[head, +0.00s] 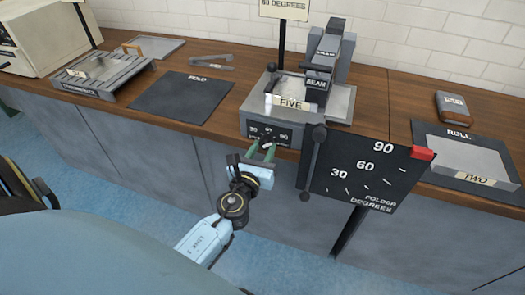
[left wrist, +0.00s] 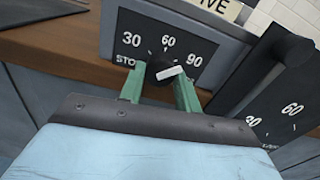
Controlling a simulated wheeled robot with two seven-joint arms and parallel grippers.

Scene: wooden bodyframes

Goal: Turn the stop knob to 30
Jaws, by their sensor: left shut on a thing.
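The stop knob (left wrist: 165,72) is a dark round knob with a white pointer bar. It sits on a black dial panel (left wrist: 130,22) marked 30, 60, 90 and STOP. In the left wrist view the white bar lies slanted, its right end toward the 90 mark. My left gripper (left wrist: 159,88) has its green fingers on either side of the knob and is shut on it. In the head view the left gripper (head: 263,151) is at the front of the grey folder machine (head: 257,110), and the panel (head: 270,133) shows just above it. My right gripper is not in view.
A large black board (head: 350,190) marked FOLDER DEGREES stands right of the panel, with a red tab (head: 422,153) near 90. A dark lever bar (head: 312,165) stands between them. A black mat (head: 180,98) and a grey tray (head: 470,155) lie on the wooden counter (head: 385,85).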

